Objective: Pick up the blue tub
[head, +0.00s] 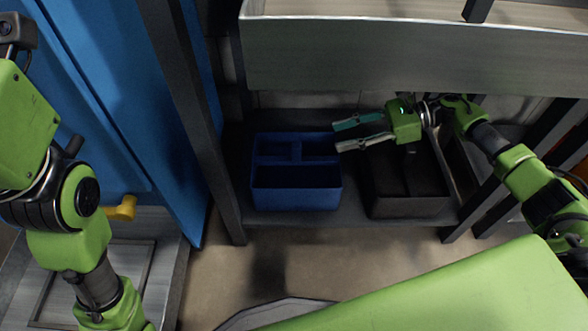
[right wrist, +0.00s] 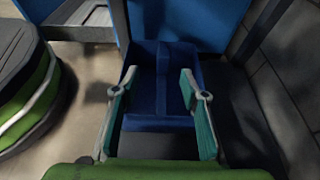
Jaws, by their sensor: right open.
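The blue tub (head: 296,197) sits upright on a low dark shelf in the head view, at the middle. It has compartments and a raised divider with a handle-like middle part. My right gripper (head: 350,134) is at the tub's right side, near its upper right rim, with its two teal-lined fingers apart and nothing between them. In the right wrist view the blue tub (right wrist: 163,62) lies ahead, between and beyond the open fingers (right wrist: 156,108). I cannot tell whether a finger touches it. My left gripper is not clearly in view; only left arm links show at the left.
A black tub (head: 405,207) stands right of the blue one on the shelf (head: 350,216), partly under my right arm. A grey metal bench beam (head: 410,55) overhangs the shelf. A dark upright post (head: 190,110) and blue cabinet (head: 110,90) stand at left.

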